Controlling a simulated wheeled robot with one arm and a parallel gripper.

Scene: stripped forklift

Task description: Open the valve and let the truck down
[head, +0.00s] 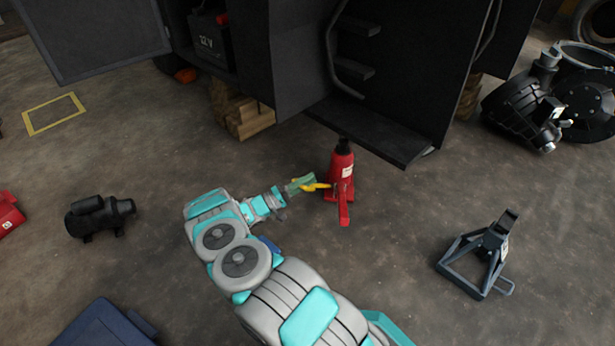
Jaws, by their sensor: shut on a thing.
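The red bottle jack (341,172) stands upright on the floor under the edge of the dark truck (300,60), its black top close to the truck's step (385,140). Whether the top touches cannot be told. A small yellow handle (317,187), which looks like the valve key, sticks out low on the jack's left side. My gripper (303,184) reaches in from the left and is shut on this yellow handle. The valve itself is too small to make out.
Wooden blocks (247,117) sit under the truck left of the jack. A grey jack stand (480,258) is at right, a black motor (99,215) at left, and a large black machine part (528,105) at upper right. The floor around the jack is clear.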

